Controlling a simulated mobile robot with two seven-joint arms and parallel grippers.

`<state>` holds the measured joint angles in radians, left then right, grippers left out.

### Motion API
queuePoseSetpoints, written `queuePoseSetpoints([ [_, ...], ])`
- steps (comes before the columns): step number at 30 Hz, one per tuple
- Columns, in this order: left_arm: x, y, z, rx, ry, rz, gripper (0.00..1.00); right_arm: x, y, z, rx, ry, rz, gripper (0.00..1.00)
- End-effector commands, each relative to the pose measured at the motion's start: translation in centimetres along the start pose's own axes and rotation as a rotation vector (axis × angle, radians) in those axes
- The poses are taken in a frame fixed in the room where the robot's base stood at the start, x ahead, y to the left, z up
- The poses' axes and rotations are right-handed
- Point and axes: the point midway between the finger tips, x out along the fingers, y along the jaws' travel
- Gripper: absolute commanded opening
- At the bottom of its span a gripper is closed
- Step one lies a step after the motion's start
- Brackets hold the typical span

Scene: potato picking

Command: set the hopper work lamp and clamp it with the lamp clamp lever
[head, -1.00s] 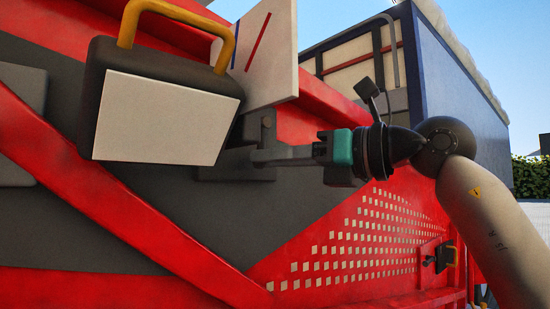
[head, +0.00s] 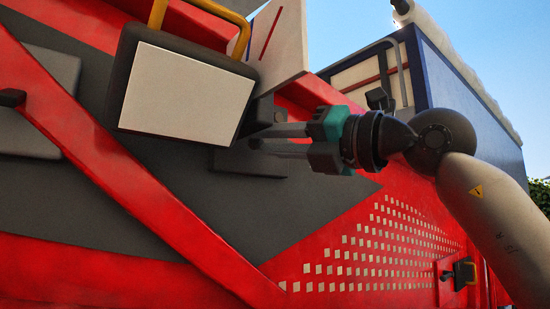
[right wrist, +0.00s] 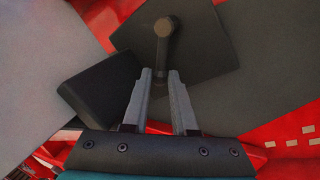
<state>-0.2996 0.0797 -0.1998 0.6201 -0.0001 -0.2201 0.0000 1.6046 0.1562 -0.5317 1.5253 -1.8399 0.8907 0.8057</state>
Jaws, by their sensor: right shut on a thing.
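The work lamp (head: 187,95) is a dark box with a pale face and a yellow handle; it hangs on the red machine's side at upper left. Behind it stands a pale board (head: 277,40) with a red and a blue line. My right gripper (head: 252,138) points left, just right of and below the lamp. In the right wrist view, the dark clamp lever (right wrist: 165,45) runs from its round end down between the fingertips (right wrist: 160,75). The gripper is shut on its lower end. In the head view the lever is mostly hidden. My left gripper is out of view.
A dark square plate (right wrist: 212,50) lies behind the lever. A red diagonal beam (head: 130,190) crosses the machine's side below the lamp.

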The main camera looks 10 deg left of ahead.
Motion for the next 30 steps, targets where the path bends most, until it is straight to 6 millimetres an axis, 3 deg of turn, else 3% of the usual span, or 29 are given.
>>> queuePoseSetpoints([
  [19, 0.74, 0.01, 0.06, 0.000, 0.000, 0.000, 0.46, 0.06, 0.42, 0.19, 0.057, -0.023, 0.005, 0.00],
  [20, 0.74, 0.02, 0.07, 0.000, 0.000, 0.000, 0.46, 0.06, 0.42, 0.19, 0.057, -0.023, 0.005, 0.29],
  [27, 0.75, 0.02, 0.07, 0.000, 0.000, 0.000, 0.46, 0.09, 0.36, 0.09, 0.056, -0.020, 0.003, 0.56],
  [30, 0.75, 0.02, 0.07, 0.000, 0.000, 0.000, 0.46, 0.10, 0.33, 0.06, 0.056, -0.019, 0.003, 0.56],
])
